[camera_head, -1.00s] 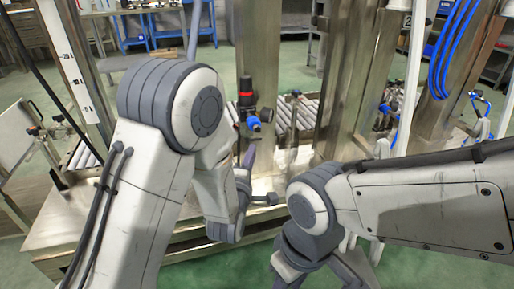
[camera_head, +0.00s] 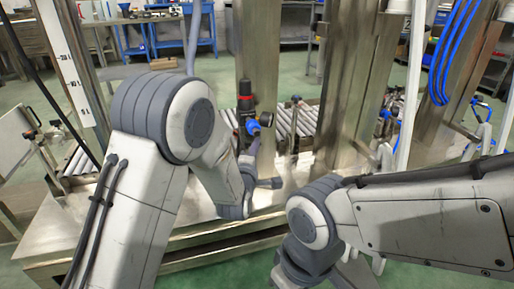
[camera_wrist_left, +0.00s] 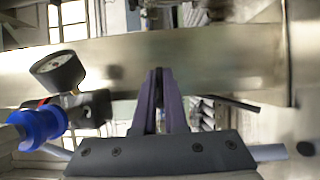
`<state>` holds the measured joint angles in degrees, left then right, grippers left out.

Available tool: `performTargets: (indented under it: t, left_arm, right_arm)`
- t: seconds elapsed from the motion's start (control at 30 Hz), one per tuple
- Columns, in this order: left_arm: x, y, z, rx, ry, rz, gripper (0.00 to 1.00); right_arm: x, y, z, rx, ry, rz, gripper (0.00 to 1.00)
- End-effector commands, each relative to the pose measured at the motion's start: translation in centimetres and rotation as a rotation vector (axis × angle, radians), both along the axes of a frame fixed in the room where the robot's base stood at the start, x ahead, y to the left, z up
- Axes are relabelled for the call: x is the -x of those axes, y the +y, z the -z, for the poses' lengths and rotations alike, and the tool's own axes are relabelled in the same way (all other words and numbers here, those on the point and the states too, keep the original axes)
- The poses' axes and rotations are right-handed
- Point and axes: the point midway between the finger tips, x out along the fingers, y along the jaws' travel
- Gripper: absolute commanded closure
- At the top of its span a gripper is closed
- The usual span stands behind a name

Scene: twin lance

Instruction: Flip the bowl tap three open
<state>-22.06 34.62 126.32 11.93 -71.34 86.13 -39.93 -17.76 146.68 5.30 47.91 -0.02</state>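A black regulator unit with a red band (camera_head: 246,92) and a blue fitting (camera_head: 253,126) stands at the metal post in the head view. In the left wrist view, a round gauge (camera_wrist_left: 58,72) and the blue fitting (camera_wrist_left: 38,123) are left of my left gripper (camera_wrist_left: 160,74). Its purple fingers look closed together, with nothing visible between their tips, apart from the blue fitting. I cannot tell which part is bowl tap three or how it is set. My wrist partly hides the lower unit. My right gripper (camera_head: 312,276) is low in the head view, its fingers cut off.
A wide metal post (camera_head: 258,50) rises behind the unit, and another (camera_head: 345,80) stands to its right. A roller conveyor (camera_head: 300,118) lies behind. The metal bench top (camera_head: 75,222) is bare at left. Blue hoses (camera_head: 445,50) hang at right.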

Motion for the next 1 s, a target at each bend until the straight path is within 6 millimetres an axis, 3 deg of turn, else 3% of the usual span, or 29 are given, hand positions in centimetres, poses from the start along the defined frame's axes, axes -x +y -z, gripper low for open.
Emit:
performTargets:
  t: [0.67, 0.7, 1.0]
  left_arm:
    - [-0.34, -0.09, 0.01, 0.001, 0.000, -0.126, 1.00]
    - [-0.33, -0.08, 0.01, 0.001, 0.000, -0.126, 0.79]
    - [-0.29, -0.10, 0.01, 0.000, 0.000, -0.125, 0.78]
  right_arm:
    - [0.00, 0.00, 0.12, 0.000, 0.000, 0.000, 0.59]
    - [0.00, 0.00, 0.12, 0.000, 0.000, 0.000, 0.59]
    - [-0.01, 0.00, 0.09, 0.000, 0.000, 0.000, 0.59]
